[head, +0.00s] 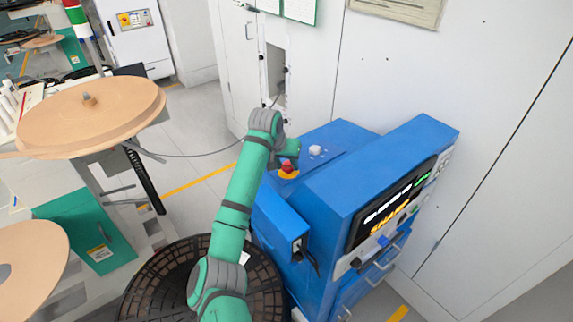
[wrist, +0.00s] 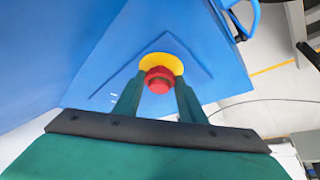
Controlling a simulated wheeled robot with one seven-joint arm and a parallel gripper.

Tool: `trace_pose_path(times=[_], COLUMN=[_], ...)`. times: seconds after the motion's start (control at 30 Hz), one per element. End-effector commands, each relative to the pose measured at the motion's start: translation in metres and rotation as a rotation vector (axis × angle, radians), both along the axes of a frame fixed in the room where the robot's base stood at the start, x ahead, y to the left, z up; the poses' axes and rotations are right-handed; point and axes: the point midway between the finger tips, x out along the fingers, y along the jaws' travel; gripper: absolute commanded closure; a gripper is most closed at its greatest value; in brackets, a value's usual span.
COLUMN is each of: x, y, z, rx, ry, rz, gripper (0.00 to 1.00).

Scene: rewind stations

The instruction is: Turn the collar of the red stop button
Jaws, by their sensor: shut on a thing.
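The red stop button (head: 287,166) sits on top of the blue machine, on a yellow round base (head: 288,174). In the wrist view the red button (wrist: 159,80) is in the middle, with the yellow disc (wrist: 161,64) behind it on a blue panel. My gripper (wrist: 157,88) has its two green fingers on either side of the red button, shut on it. In the head view my gripper (head: 288,155) reaches the button from above and partly hides it. The finger contact itself is too small to make out.
A white knob (head: 315,151) stands on the blue machine (head: 345,180) beside the button. The machine's raised console with a lit display (head: 392,205) is at the right. A large dark reel (head: 165,285) lies at the lower left. White cabinets (head: 440,110) stand behind.

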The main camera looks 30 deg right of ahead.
Motion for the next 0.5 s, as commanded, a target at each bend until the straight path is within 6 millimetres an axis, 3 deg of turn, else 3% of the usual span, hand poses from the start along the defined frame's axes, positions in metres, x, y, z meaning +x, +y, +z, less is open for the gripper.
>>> trace_pose_path(times=[0.1, 0.13, 0.2, 0.5], x=[0.0004, 0.0004, 0.0003, -0.0001], y=[0.0010, 0.0010, 0.0010, 0.0007], z=[0.0001, 0.0001, 0.0001, 0.0013], rx=[0.002, 0.002, 0.002, 0.000], ry=[0.000, 0.000, 0.000, 0.000], rz=[0.002, 0.002, 0.002, 0.001], gripper=[0.85, 0.56, 0.44, 0.44])
